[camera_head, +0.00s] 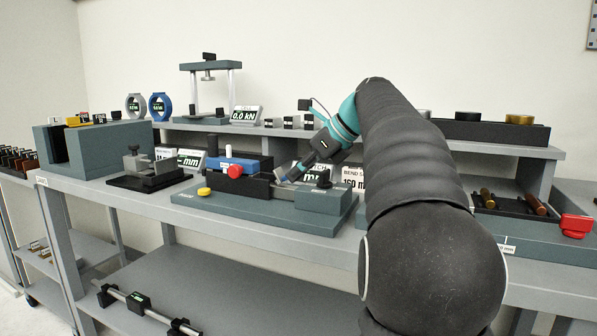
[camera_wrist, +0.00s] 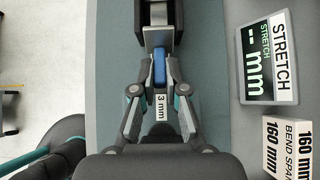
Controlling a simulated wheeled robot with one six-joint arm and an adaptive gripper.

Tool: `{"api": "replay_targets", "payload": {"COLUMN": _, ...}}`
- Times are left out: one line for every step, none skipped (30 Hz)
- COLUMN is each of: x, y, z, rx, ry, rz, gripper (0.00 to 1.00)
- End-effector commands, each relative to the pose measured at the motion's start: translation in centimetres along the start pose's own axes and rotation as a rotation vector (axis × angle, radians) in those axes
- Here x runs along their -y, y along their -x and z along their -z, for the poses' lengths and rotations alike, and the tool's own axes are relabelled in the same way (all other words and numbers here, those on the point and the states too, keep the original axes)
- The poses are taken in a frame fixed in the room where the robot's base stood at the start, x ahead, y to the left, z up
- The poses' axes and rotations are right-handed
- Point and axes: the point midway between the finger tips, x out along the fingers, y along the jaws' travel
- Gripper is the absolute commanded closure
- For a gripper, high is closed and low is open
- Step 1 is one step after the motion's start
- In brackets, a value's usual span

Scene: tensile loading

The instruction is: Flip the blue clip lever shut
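A narrow blue part (camera_wrist: 159,68), which looks like the blue clip lever, stands out from a dark clamp block (camera_wrist: 158,38) in the wrist view. My gripper (camera_wrist: 160,76) has its two fingertips close on either side of it. The fingers lean inward with a small gap between the tips; whether they touch the blue part is unclear. A "3 mm" label (camera_wrist: 161,100) sits just below, between the fingers. In the head view my gripper (camera_head: 290,177) reaches down over the grey fixture base (camera_head: 250,208), and hides most of the lever there.
A red knob (camera_head: 235,171) and a yellow button (camera_head: 204,191) are on the fixture's left side. A blue block (camera_head: 225,163) with a white post is behind it. The stretch display (camera_wrist: 268,58) and bend span box (camera_wrist: 286,146) stand close beside the fixture.

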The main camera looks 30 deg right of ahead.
Motion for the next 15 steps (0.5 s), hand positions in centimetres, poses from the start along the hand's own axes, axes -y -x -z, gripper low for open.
{"api": "replay_targets", "payload": {"x": 0.0, "y": 0.0, "z": 0.0, "rx": 0.0, "ry": 0.0, "rz": -0.001, "gripper": 1.0}}
{"api": "replay_targets", "payload": {"x": 0.0, "y": 0.0, "z": 0.0, "rx": 0.0, "ry": 0.0, "rz": -0.001, "gripper": 1.0}}
{"api": "replay_targets", "payload": {"x": 0.0, "y": 0.0, "z": 0.0, "rx": 0.0, "ry": 0.0, "rz": -0.001, "gripper": 1.0}}
{"api": "replay_targets", "payload": {"x": 0.0, "y": 0.0, "z": 0.0, "rx": -0.001, "ry": 0.0, "rz": -0.001, "gripper": 1.0}}
{"api": "replay_targets", "payload": {"x": 0.0, "y": 0.0, "z": 0.0, "rx": -0.001, "ry": 0.0, "rz": -0.001, "gripper": 1.0}}
{"api": "replay_targets", "payload": {"x": 0.0, "y": 0.0, "z": -0.1, "rx": -0.004, "ry": 0.001, "rz": -0.001, "gripper": 1.0}}
{"api": "replay_targets", "payload": {"x": 0.0, "y": 0.1, "z": -0.1, "rx": -0.007, "ry": 0.001, "rz": -0.001, "gripper": 1.0}}
{"api": "replay_targets", "payload": {"x": 0.0, "y": 0.1, "z": -0.2, "rx": -0.011, "ry": 0.001, "rz": -0.002, "gripper": 1.0}}
{"api": "replay_targets", "payload": {"x": 0.0, "y": 0.1, "z": -0.3, "rx": -0.02, "ry": 0.001, "rz": -0.002, "gripper": 1.0}}
{"api": "replay_targets", "payload": {"x": 0.0, "y": 0.1, "z": -0.3, "rx": -0.027, "ry": 0.002, "rz": -0.002, "gripper": 1.0}}
{"api": "replay_targets", "payload": {"x": -0.1, "y": 0.2, "z": -0.5, "rx": -0.036, "ry": 0.002, "rz": -0.003, "gripper": 1.0}}
{"api": "replay_targets", "payload": {"x": -0.1, "y": 0.2, "z": -0.6, "rx": -0.051, "ry": 0.002, "rz": -0.003, "gripper": 1.0}}
{"api": "replay_targets", "payload": {"x": -0.1, "y": 0.2, "z": -0.7, "rx": -0.065, "ry": 0.002, "rz": -0.003, "gripper": 1.0}}
{"api": "replay_targets", "payload": {"x": -0.1, "y": 0.3, "z": -0.9, "rx": -0.079, "ry": 0.003, "rz": -0.004, "gripper": 1.0}}
{"api": "replay_targets", "payload": {"x": -0.1, "y": 0.3, "z": -1.0, "rx": -0.102, "ry": 0.004, "rz": -0.004, "gripper": 1.0}}
